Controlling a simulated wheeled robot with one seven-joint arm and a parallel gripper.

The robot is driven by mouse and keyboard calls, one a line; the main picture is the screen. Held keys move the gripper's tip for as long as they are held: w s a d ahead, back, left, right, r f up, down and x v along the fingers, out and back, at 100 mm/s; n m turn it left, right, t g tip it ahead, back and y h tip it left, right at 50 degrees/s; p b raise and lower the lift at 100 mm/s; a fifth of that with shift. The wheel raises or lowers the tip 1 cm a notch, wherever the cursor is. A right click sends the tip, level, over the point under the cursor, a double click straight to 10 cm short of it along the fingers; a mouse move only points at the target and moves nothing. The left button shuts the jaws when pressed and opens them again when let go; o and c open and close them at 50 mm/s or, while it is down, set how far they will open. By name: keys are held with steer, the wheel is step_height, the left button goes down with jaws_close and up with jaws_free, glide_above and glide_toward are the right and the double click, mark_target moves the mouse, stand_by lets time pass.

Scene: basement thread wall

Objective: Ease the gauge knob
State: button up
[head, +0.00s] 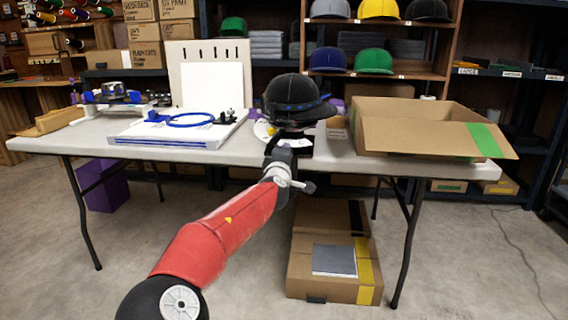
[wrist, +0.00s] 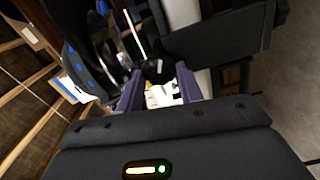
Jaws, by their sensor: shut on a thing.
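A black cap (head: 295,98) with a blue band sits at the table's front middle, on a stand with a white round base (head: 263,131). My gripper (head: 283,138) reaches up to the table edge, just below and in front of the cap. In the wrist view, my gripper's two dark purple fingers (wrist: 160,88) are closed in around a small dark part (wrist: 155,68), which I take to be the gauge knob. A white piece with a yellow mark (wrist: 162,96) shows between the fingers. The gauge itself is mostly hidden behind my gripper.
An open cardboard box (head: 420,138) stands right of the cap. A white hooping board with a blue ring (head: 190,120) lies left. Boxes (head: 335,252) stand on the floor below the table (head: 50,146). Shelves with caps (head: 375,60) are behind.

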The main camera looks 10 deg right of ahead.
steer(key=shift+f+n+b, duration=0.1)
steer(key=shift+n+b, duration=0.75)
steer(key=shift+n, duration=1.25)
steer(key=o, duration=1)
steer(key=v, duration=0.7)
steer(key=shift+s+a, duration=0.15)
steer(key=shift+s, duration=0.15)
